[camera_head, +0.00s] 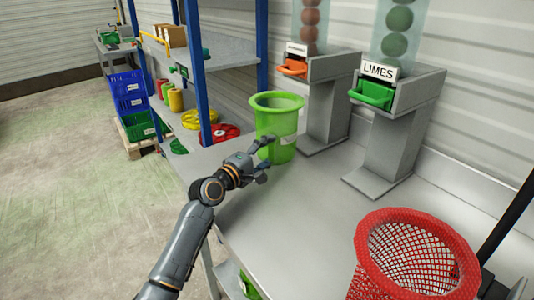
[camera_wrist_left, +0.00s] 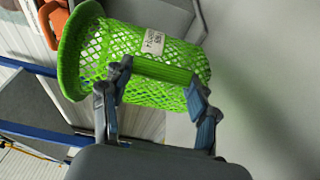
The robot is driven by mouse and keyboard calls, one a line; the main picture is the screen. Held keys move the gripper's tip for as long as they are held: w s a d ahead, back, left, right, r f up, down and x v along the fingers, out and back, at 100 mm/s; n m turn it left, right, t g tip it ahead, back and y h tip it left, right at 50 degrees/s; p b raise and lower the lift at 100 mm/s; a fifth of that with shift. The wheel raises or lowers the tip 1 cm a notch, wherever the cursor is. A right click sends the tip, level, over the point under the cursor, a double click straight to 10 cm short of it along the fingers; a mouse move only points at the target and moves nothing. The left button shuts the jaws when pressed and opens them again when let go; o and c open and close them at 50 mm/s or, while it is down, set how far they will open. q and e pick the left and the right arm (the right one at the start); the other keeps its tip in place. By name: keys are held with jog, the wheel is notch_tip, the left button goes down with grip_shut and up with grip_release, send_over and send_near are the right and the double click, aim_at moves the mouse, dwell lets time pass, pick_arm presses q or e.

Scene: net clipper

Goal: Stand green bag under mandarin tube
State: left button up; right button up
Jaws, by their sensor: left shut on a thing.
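The green mesh bag (camera_head: 279,118), round-rimmed and upright, is at the left of the mandarin stand (camera_head: 329,105). Its white tag shows in the left wrist view, where the bag (camera_wrist_left: 92,68) lies across the picture. My left gripper (camera_head: 264,158) is shut on the bag's lower side, with one finger on each side of a strip of mesh. I cannot tell whether the bag's base touches the table. The mandarin tube (camera_head: 310,22) holds orange fruit above an orange lever (camera_head: 293,67). My right gripper is out of view.
The limes stand (camera_head: 392,140) with a green lever (camera_head: 373,94) is right of the mandarin one. A red mesh bag (camera_head: 410,250) is at the near right. The grey tabletop (camera_head: 310,215) between is clear. A blue shelf post (camera_head: 262,45) rises behind the green bag.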

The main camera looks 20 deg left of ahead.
pick_arm(q)
jog(key=o, duration=0.9)
jog(key=shift+f, duration=0.15)
jog(key=shift+o, duration=0.2)
jog(key=shift+s+r, duration=0.1)
jog(key=shift+r, duration=0.1)
jog(key=v, duration=1.1)
jog(key=shift+s+a, duration=0.15)
jog(key=shift+s, duration=0.2)
